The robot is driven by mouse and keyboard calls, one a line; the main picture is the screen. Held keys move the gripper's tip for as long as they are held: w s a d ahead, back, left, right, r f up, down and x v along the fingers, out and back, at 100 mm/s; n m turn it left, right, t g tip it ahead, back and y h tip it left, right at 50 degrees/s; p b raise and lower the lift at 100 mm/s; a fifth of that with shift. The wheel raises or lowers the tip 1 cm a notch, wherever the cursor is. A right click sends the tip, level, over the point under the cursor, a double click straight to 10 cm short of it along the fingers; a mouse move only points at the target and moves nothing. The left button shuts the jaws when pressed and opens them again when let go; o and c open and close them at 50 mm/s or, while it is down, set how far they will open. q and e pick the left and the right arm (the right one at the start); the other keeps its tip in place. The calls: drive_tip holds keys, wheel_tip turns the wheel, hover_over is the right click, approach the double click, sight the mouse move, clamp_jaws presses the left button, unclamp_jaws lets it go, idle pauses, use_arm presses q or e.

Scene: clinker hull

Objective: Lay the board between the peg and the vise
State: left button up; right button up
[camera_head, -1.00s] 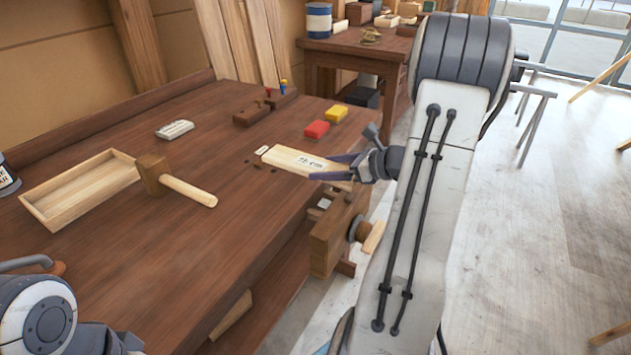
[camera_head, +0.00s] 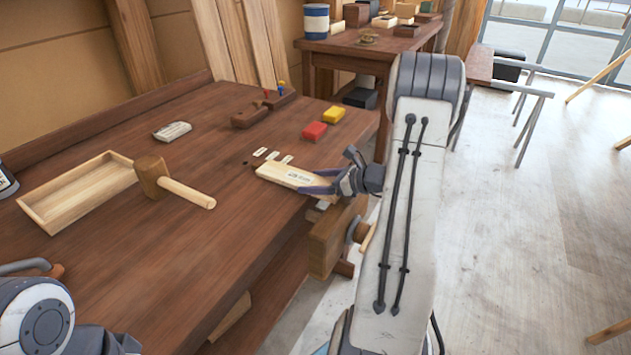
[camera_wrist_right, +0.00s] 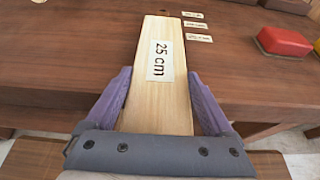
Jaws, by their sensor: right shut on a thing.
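The pale board (camera_head: 284,174), marked "25 cm" in the right wrist view (camera_wrist_right: 160,90), lies out over the workbench near its right front edge. My right gripper (camera_head: 318,188) is shut on the board's near end, one finger along each side in the right wrist view (camera_wrist_right: 163,108). The wooden vise (camera_head: 332,240) is on the bench's front edge, below the gripper and partly hidden by my arm. A small brown piece (camera_wrist_right: 163,13), perhaps the peg, shows at the board's far end; I cannot tell whether they touch. My left gripper is not visible.
Three pale labels (camera_head: 272,155) lie beside the board. A red block (camera_head: 315,131) and yellow block (camera_head: 334,115) are behind. A mallet (camera_head: 152,177), an open wooden tray (camera_head: 75,200) and a grey-white block (camera_head: 172,131) are left.

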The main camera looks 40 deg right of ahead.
drive_tip(key=o, duration=1.2)
drive_tip(key=shift+f, duration=0.1)
drive_tip(key=shift+o, duration=0.2)
drive_tip(key=shift+r, duration=0.2)
drive_tip(key=v, duration=1.2)
drive_tip(key=a+n+g+y, duration=0.4)
drive_tip(key=a+n+g, duration=0.8)
drive_tip(key=a, duration=1.5)
drive_tip(key=s+a+n+h, duration=0.4)
drive_tip(key=s+a+n, duration=0.3)
drive_tip(key=n, duration=0.6)
drive_tip(key=s+a+n+h, duration=0.4)
drive_tip(key=s+a+n, duration=0.4)
drive_tip(key=n, duration=0.6)
drive_tip(key=shift+s+r+g+b, duration=0.25)
drive_tip(key=shift+s+g+b, duration=0.05)
drive_tip(key=shift+s, duration=0.95)
